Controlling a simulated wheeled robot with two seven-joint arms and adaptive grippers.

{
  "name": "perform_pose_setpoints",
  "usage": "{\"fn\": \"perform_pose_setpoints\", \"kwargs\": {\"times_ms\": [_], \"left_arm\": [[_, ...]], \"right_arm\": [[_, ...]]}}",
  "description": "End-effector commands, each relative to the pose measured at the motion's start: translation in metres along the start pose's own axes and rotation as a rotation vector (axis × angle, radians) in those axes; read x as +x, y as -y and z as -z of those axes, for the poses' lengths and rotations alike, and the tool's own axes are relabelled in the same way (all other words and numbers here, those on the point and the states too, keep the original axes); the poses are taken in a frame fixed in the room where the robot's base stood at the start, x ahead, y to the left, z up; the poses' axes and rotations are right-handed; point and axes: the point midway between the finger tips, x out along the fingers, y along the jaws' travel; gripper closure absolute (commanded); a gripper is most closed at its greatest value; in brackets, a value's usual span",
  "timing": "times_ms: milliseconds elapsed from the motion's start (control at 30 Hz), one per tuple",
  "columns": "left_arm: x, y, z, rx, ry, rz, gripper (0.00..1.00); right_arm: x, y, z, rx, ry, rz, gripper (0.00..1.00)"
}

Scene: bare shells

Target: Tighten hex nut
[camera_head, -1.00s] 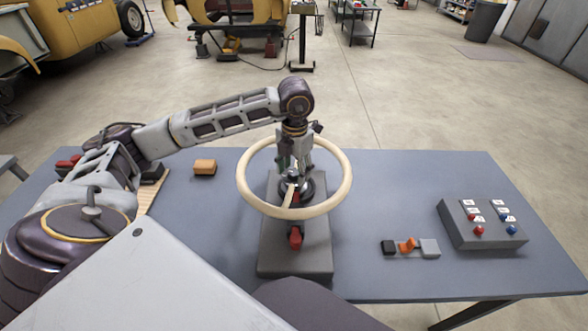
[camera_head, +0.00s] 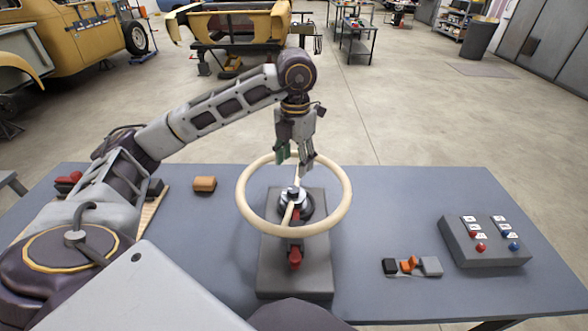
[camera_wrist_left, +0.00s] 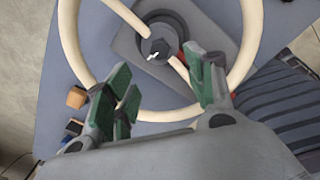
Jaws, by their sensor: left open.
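The hex nut (camera_head: 293,192) sits at the hub of a cream steering wheel (camera_head: 243,211) on a grey stand (camera_head: 295,268). In the left wrist view the dark nut (camera_wrist_left: 158,47) shows at the wheel's (camera_wrist_left: 247,45) centre, beyond the fingers, with a small white mark on it. My left gripper (camera_head: 295,160) is open and empty, pointing down above the hub and apart from the nut. Its green-padded fingers (camera_wrist_left: 165,105) are spread in the left wrist view. My right gripper is not in view.
A control box (camera_head: 485,241) with red and blue buttons stands at the table's right. Small black, orange and grey parts (camera_head: 410,266) lie left of it. An orange-brown block (camera_head: 204,184) lies left of the wheel. The back right of the table (camera_head: 420,195) is clear.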

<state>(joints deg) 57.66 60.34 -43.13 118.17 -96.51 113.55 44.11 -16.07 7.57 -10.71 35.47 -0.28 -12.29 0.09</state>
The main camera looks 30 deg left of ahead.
Motion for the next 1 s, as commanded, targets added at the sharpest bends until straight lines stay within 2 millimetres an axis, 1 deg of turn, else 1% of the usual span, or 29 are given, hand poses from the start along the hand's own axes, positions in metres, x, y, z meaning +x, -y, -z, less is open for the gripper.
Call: {"fn": "perform_pose_setpoints", "kwargs": {"times_ms": [100, 300, 1000], "left_arm": [[-0.010, 0.000, 0.000, 0.000, 0.001, 0.000, 0.45], [-0.018, 0.000, 0.000, 0.000, 0.000, 0.000, 0.45], [-0.019, 0.000, 0.000, 0.000, 0.000, 0.000, 0.45]], "right_arm": [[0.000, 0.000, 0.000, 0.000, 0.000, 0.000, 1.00], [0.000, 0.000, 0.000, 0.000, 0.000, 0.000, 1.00], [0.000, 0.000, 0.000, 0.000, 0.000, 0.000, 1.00]]}}
